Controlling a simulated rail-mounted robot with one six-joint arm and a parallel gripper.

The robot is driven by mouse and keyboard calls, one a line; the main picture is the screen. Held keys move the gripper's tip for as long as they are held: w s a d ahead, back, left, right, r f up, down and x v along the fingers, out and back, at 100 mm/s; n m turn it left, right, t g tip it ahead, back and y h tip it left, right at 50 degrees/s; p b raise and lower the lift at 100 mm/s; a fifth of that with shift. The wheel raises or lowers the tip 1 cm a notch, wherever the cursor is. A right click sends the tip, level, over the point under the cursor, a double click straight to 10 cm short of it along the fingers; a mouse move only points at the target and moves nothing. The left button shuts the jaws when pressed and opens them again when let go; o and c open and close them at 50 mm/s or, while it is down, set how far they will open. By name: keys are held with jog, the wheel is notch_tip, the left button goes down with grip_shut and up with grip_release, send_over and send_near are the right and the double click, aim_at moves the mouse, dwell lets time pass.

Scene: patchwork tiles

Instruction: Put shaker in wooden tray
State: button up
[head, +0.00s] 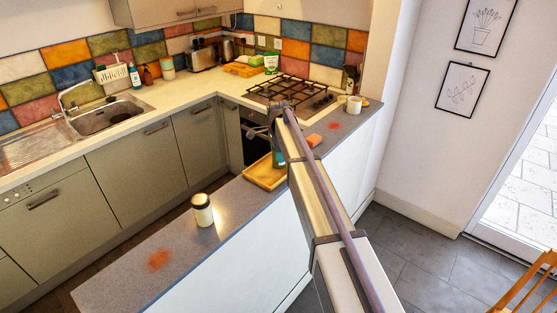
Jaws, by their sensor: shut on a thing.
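The wooden tray (262,182) lies on the grey counter of the peninsula, left of my arm. My gripper (277,143) is over the tray's far right side, partly hidden by my own arm. It is shut on a narrow teal-green thing (279,158), apparently the shaker, of which only a strip shows. The arm hides the rest of it and the tray's right edge. I cannot tell whether its bottom touches the tray.
A white jar with a dark lid (203,211) stands on the counter, left of and nearer than the tray. An orange sponge-like block (314,140) lies right of my arm. A white mug (354,104) stands near the far end. The near counter is mostly clear.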

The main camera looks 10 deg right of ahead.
jog(key=shift+r, duration=0.15)
jog(key=shift+f, duration=0.2)
jog(key=o, duration=1.2)
notch_tip(320, 180, up, 8)
jog(key=p, duration=0.8)
jog(key=shift+r, duration=0.2)
jog(key=s+d+n, duration=0.1)
jog(key=s+n, duration=1.5)
jog(key=s, duration=2.5)
notch_tip(320, 180, down, 19)
jog(key=b, duration=1.8)
jog(key=shift+w+n+b, duration=0.3)
jog(key=shift+w+b, duration=0.05)
jog(key=shift+b, duration=0.05)
